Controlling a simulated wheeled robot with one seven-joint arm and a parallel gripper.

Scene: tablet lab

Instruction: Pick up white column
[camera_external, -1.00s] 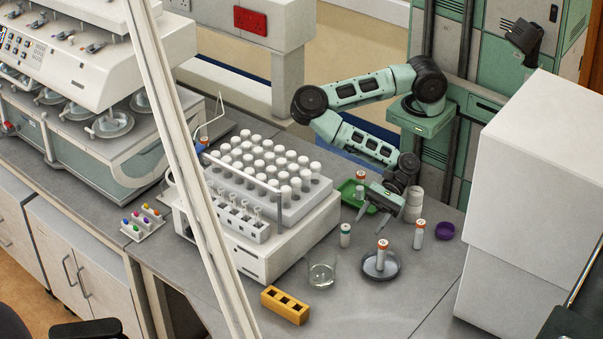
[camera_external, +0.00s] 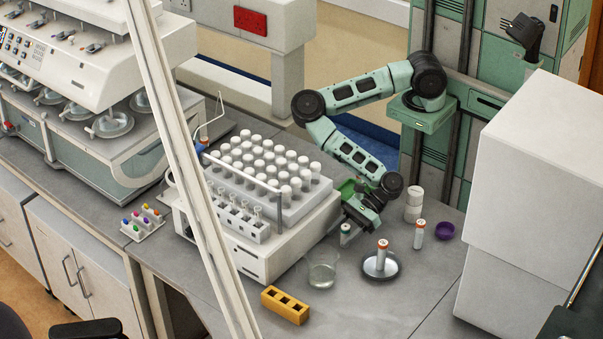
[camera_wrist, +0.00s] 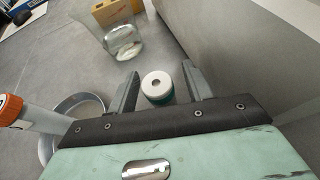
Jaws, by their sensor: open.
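My gripper (camera_wrist: 161,76) is open, with one finger on each side of the column and gaps still showing. In the external view my gripper (camera_external: 354,222) is low over the column and partly hides it. Whether a finger touches it cannot be told.
A glass beaker (camera_external: 321,270) and yellow block (camera_external: 285,305) stand nearby. An orange-capped vial (camera_external: 382,250) stands on a round dish (camera_external: 393,265); another (camera_external: 419,234) is right of it. A white stacked cylinder (camera_external: 413,207), purple bowl (camera_external: 445,231) and green tray (camera_external: 347,187) are close.

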